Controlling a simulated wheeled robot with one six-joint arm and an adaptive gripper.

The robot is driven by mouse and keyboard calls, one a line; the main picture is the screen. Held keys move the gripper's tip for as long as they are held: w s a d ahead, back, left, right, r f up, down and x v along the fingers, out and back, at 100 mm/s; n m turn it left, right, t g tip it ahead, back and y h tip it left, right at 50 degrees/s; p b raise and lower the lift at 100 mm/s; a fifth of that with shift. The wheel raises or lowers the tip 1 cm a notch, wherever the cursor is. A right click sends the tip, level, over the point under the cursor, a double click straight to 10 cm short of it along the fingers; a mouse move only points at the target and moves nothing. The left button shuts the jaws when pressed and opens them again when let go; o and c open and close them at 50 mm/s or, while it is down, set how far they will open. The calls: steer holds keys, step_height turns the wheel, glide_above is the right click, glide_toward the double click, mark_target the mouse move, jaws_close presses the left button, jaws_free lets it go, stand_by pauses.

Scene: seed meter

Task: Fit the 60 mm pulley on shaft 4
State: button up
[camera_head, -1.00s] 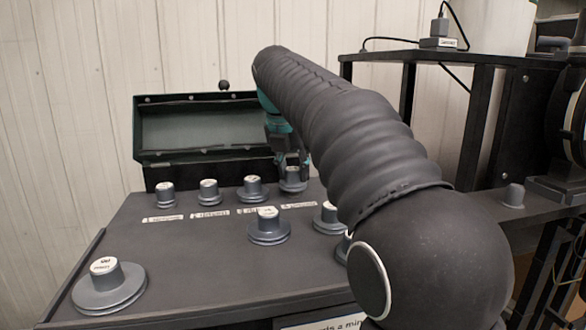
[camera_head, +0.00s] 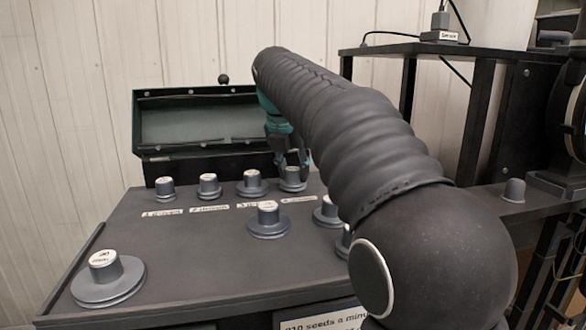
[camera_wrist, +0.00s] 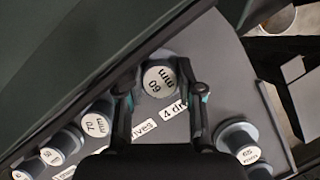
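The 60 mm pulley (camera_wrist: 157,80), grey with a white top marked 60 mm, stands upright behind the "4 drives" label (camera_wrist: 174,108). In the head view it is the rightmost pulley of the back row (camera_head: 292,180). Its seat and any shaft under it are hidden. My gripper (camera_wrist: 162,92) is over it, one finger on each side of its hub. The fingers look apart from the hub, with a gap clearest on the right. In the head view my gripper (camera_head: 292,160) is just above the pulley's top, partly hidden by my arm.
Other pulleys stand in the back row, including the 70 mm one (camera_wrist: 95,122). A 65 pulley (camera_wrist: 240,140) is on the right in the wrist view. More pulleys stand in front, including a wide one (camera_head: 108,278). An open green box (camera_head: 195,125) is behind.

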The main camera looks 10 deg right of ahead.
steer(key=o, duration=0.5)
steer(key=shift+c, duration=0.2)
steer(key=v, duration=1.2)
